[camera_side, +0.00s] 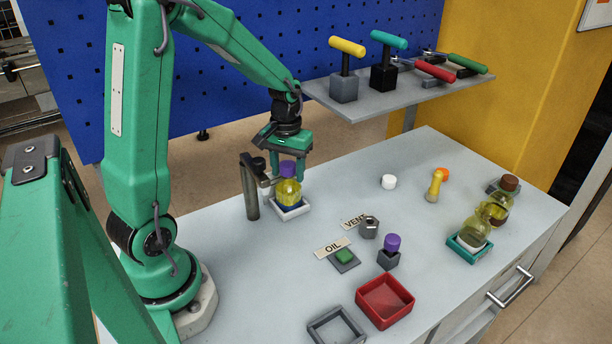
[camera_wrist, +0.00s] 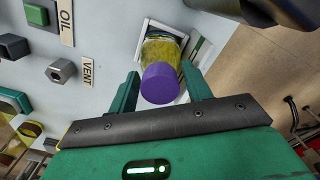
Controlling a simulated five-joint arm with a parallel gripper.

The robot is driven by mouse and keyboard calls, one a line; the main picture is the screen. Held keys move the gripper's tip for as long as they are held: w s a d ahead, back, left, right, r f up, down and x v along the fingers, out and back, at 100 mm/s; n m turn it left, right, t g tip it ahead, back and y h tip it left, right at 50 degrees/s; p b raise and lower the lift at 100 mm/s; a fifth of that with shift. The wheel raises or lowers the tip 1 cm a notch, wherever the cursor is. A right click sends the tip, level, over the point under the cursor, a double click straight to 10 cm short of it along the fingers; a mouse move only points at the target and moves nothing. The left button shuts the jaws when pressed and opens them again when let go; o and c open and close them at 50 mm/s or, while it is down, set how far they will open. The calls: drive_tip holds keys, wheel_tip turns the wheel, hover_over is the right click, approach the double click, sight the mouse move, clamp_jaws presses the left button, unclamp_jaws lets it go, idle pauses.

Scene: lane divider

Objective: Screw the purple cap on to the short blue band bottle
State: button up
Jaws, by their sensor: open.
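The short bottle (camera_side: 289,192) holds yellow liquid, shows a blue band low down and stands upright in a white square tray (camera_side: 291,213). A purple cap (camera_side: 288,169) sits on top of it; I cannot tell how tightly it is seated. In the wrist view the purple cap (camera_wrist: 161,85) covers the bottle's mouth, with the yellow bottle (camera_wrist: 161,52) behind it. My gripper (camera_side: 289,165) is over the bottle, pointing down, its fingers open on either side of the cap. The wrist view shows gaps between cap and fingers.
A dark post (camera_side: 249,188) with a side arm stands close left of the bottle. Another purple-topped piece (camera_side: 392,243), a hex nut (camera_side: 369,227) and a red tray (camera_side: 385,301) lie nearer the front. A teal tray (camera_side: 467,247) with a bottle is at right.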

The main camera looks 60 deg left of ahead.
idle(0.3)
drive_tip(key=shift+n, duration=0.8)
drive_tip(key=shift+n, duration=0.9)
drive_tip(key=shift+n, duration=0.9)
drive_tip(key=c, duration=0.6)
